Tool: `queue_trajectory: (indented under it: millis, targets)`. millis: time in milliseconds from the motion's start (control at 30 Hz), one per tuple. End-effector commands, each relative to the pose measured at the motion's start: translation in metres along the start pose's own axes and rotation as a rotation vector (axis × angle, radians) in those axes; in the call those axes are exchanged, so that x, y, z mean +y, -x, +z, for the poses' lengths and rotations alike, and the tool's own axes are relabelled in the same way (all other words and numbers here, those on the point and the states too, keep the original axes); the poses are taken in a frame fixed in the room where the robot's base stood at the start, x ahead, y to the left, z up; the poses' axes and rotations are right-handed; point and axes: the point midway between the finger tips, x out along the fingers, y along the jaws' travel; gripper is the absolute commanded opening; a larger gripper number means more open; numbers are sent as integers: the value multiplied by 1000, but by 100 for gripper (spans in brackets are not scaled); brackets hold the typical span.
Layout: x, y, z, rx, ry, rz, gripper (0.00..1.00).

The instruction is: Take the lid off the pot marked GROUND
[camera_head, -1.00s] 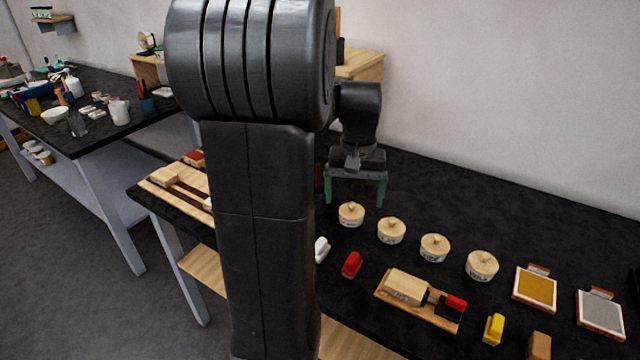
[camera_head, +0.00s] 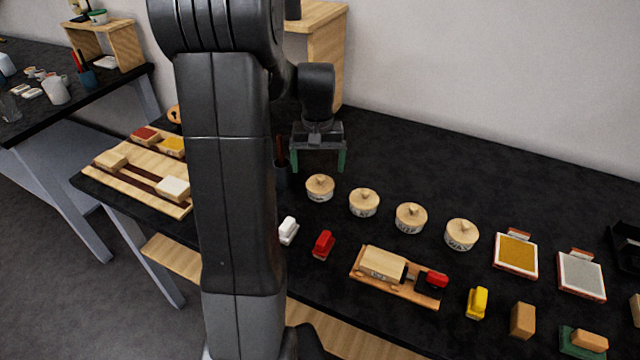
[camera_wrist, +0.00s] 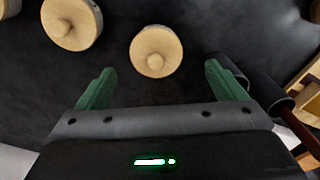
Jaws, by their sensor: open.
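Four lidded pots stand in a row on the black bench, each with a pale wooden knobbed lid and a white labelled side. The leftmost pot (camera_head: 320,188) is nearest my gripper (camera_head: 318,168). The others are the second pot (camera_head: 364,202), the third pot (camera_head: 411,218) and the rightmost pot (camera_head: 461,235). The labels are too small to read surely, so I cannot tell which says GROUND. My gripper is open and empty, with green fingers, above the bench behind the leftmost pot. In the wrist view, one knobbed lid (camera_wrist: 156,51) lies ahead between the fingers (camera_wrist: 160,85), apart from them.
A dark cup with tools (camera_head: 281,172) stands just left of my gripper. In front are a white block (camera_head: 288,230), a red block (camera_head: 323,245) and a wooden tray (camera_head: 407,292). Framed gold (camera_head: 516,255) and grey (camera_head: 581,273) panels lie right.

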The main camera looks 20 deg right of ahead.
Motion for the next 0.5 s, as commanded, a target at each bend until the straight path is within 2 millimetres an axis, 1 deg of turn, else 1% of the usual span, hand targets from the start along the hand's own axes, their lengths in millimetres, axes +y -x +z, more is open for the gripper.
queue_trajectory:
  millis: [200,300,400,500]
  targets:
    - [6,-30,1,-7,-2,-1,90]
    - [6,-43,0,-4,-1,0,90]
    - [6,-50,0,-3,-1,0,90]
    - [6,-51,0,-1,0,0,90]
